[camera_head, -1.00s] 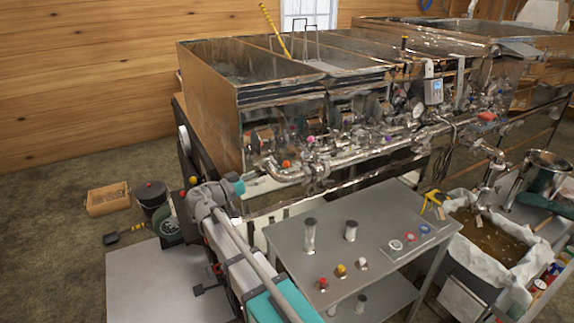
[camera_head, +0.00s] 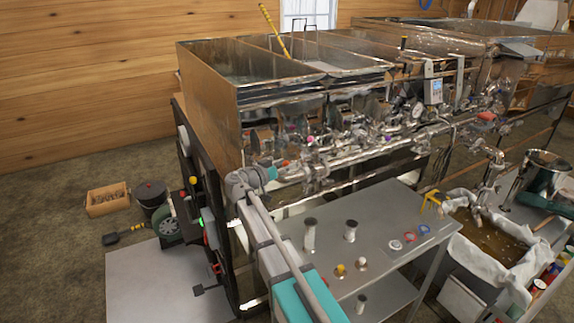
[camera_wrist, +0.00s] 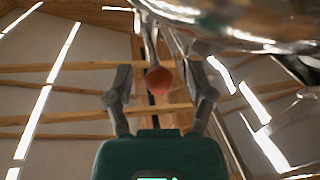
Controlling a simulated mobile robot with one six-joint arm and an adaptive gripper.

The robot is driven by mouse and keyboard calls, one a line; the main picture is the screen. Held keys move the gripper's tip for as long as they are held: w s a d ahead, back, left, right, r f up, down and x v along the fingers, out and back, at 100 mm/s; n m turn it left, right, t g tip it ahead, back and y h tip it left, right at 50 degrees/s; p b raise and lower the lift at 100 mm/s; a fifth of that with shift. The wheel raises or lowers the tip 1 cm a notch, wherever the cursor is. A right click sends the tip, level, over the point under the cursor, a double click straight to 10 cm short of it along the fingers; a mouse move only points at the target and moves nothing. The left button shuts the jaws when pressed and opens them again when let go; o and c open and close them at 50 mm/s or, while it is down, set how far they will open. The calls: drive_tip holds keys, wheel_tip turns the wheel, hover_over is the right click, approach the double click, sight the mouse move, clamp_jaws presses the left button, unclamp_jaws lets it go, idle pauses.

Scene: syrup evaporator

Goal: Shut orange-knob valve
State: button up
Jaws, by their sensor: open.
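The orange knob (camera_wrist: 160,80) is a round ball on the end of a thin metal valve handle. In the wrist view it appears between the two grey fingers of my gripper (camera_wrist: 158,70), with a gap on each side. The fingers are open and hold nothing; how far the knob is from them in depth is hard to tell. In the head view the orange knob (camera_head: 283,162) shows small just above the teal end of my arm, at the near end of the steel pipe (camera_head: 345,158). The gripper fingers are not clear there.
The steel evaporator pans (camera_head: 208,92) stand above the pipework. A purple-pink knob (camera_head: 308,140) is on another valve nearby. Below, a grey table (camera_head: 385,235) carries jars and small coloured-capped bottles. In the wrist view, shiny metal (camera_wrist: 240,25) hangs close above the knob.

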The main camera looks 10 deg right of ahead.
drive_tip(key=shift+d, duration=0.1)
clamp_jaws()
drive_tip(key=shift+d, duration=0.1)
idle(0.3)
drive_tip(key=shift+s, duration=0.1)
